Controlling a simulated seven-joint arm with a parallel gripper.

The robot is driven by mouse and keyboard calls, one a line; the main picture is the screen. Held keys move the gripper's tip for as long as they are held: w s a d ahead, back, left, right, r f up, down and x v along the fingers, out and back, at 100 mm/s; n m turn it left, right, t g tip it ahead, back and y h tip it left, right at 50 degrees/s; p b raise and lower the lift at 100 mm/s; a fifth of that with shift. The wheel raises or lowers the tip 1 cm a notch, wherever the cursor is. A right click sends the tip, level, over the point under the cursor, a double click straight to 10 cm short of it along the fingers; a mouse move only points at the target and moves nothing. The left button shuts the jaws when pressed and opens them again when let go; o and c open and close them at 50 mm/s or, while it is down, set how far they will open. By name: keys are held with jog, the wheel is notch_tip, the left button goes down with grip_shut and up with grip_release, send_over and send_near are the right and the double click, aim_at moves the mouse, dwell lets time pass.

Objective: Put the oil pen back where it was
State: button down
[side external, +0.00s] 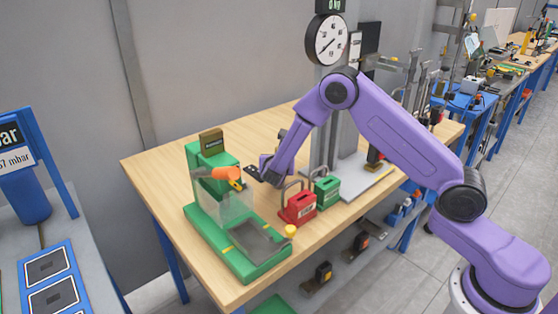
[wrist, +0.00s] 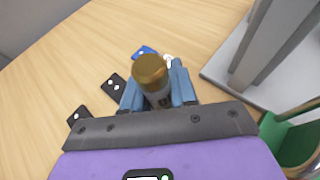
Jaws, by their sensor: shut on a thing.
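The oil pen appears to be the small cylinder (wrist: 151,72) with a brown-gold cap and a pale, clear-looking body in the wrist view. My gripper (wrist: 158,92) has its two blue fingers on either side of this body and is shut on it. The cap faces the wrist camera; the lower end is hidden. In the side view my gripper (side external: 268,168) is low over the wooden table, right of the green machine. I cannot make out the pen clearly there. The place where the pen came from cannot be told from these frames.
A green machine (side external: 238,262) with an orange part stands left. A red weight (side external: 298,207) and a green weight (side external: 327,191) with handles stand close to my gripper. Black pieces (wrist: 115,86) and a blue piece (wrist: 143,52) lie nearby. A grey column stands behind. Bare wood (side external: 150,165) is at the left.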

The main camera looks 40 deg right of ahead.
jog(key=shift+f, duration=0.1)
jog(key=c, duration=0.9)
grip_release()
jog(key=s+a+r+m+g+y, duration=0.2)
jog(key=s+r+m+g+y, duration=0.1)
jog(key=s, duration=1.2)
jog(key=s+a+r+m+g+y, duration=0.2)
jog(key=s+m, duration=0.4)
jog(key=s, duration=0.9)
jog(key=s+a+r+m+g+y, duration=0.2)
jog(key=s+r+m+g+y, duration=0.2)
jog(key=s, duration=1.1)
jog(key=shift+s+a+r+m+y, duration=0.2)
jog(key=shift+r+m+y, duration=0.2)
jog(key=shift+r+m, duration=0.4)
jog(key=shift+w, duration=0.1)
